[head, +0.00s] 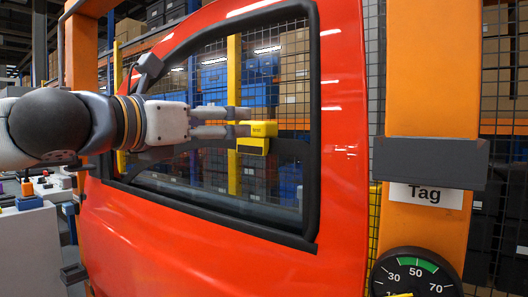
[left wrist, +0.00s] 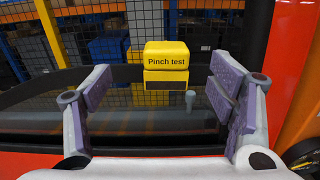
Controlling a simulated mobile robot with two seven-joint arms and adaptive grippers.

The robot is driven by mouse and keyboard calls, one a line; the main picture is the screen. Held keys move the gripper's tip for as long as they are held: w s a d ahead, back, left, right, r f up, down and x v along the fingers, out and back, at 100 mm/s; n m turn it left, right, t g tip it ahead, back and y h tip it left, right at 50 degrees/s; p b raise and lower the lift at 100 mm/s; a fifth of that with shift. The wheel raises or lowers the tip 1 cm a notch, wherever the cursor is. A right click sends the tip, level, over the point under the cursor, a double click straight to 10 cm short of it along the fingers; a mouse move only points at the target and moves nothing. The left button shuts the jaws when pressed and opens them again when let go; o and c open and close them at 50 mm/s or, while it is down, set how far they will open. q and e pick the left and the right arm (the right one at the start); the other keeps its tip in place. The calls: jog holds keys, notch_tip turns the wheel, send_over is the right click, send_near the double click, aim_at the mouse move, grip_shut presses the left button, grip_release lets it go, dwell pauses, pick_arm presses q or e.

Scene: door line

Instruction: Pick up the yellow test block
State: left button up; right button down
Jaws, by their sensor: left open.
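The yellow test block (head: 263,128) is in the window opening of the red door in the head view. It also shows in the left wrist view (left wrist: 166,50), upright, with "Pinch test" on its face. It rests on a yellow piece with a dark front (left wrist: 166,76). My left gripper (head: 243,122) is open, reaching in from the left, with its fingertips close to the block. In the left wrist view the fingers stand wide apart, with the block ahead between them. Contact cannot be told. My right gripper is not in view.
The red door (head: 220,250) has a dark window frame around the reach area. An orange post (head: 425,90) with a grey box (head: 430,162), a "Tag" label and a dial gauge (head: 416,278) stands at right. A mesh fence and shelves lie behind.

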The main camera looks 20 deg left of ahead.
aim_at(258, 137)
pick_arm(q)
jog(key=x, duration=1)
jog(key=shift+w+d, duration=0.1)
jog(key=shift+d, duration=0.4)
jog(key=shift+c, duration=0.8)
jog(key=c, duration=1.3)
jog(key=shift+r, duration=0.1)
jog(key=shift+c, duration=0.8)
